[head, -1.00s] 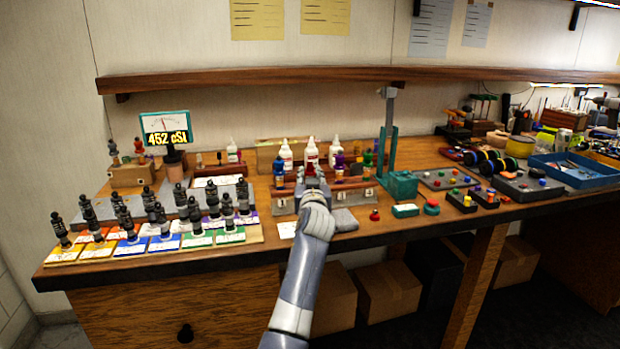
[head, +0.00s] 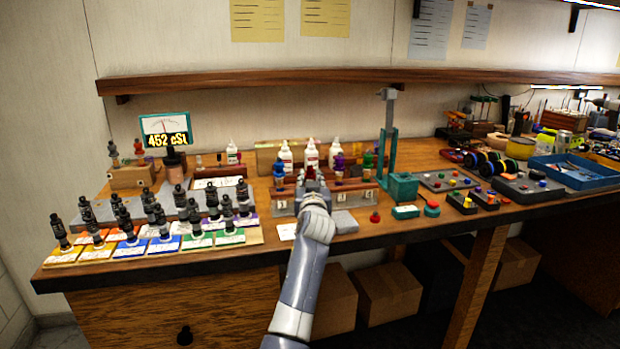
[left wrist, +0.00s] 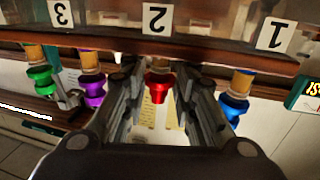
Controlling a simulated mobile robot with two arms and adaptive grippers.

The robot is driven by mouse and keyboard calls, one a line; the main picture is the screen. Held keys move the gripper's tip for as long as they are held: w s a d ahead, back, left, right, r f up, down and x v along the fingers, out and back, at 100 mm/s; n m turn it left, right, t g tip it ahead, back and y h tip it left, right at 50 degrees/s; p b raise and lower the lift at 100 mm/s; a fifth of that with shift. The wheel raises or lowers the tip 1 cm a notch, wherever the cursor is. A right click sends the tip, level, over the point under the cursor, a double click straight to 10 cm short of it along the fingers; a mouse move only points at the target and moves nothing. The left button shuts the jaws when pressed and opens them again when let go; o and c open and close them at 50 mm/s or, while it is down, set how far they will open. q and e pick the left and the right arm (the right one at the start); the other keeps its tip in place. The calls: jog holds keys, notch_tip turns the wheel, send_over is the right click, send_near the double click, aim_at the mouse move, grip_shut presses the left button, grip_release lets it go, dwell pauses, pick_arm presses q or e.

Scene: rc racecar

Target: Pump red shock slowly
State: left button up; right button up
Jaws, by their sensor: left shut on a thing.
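The red shock (left wrist: 158,88) stands at the stand section labelled 2 and shows upside down in the left wrist view, between the two fingers of my left gripper (left wrist: 157,77). Its red top shows small in the head view (head: 310,172). My left gripper (head: 311,182) is shut on the red shock, and the hand hides most of its body in the head view. The wooden stand (head: 357,197) also holds a blue shock (left wrist: 233,107), a purple shock (left wrist: 93,92) and a green shock (left wrist: 40,78). My right gripper is out of view.
A display (head: 166,131) reads 452 cSt. White bottles (head: 334,152) stand behind the stand. A teal press (head: 390,160) is close on the right. A wooden shelf (head: 250,82) runs above.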

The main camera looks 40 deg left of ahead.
pick_arm(q)
jog(key=shift+r+p, duration=0.55)
jog(key=shift+r, duration=0.3)
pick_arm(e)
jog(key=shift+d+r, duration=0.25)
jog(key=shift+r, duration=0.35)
pick_arm(q)
jog(key=shift+f+b, duration=0.8)
jog(key=shift+f, duration=0.3)
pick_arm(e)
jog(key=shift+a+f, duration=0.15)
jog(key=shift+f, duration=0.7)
pick_arm(q)
jog(key=shift+r+p, duration=0.8)
jog(key=shift+r, duration=0.3)
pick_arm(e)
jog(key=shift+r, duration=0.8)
pick_arm(q)
jog(key=o, duration=1.2)
jog(key=shift+c, duration=0.2)
jog(key=shift+s+f, duration=0.1)
jog(key=v, duration=0.8)
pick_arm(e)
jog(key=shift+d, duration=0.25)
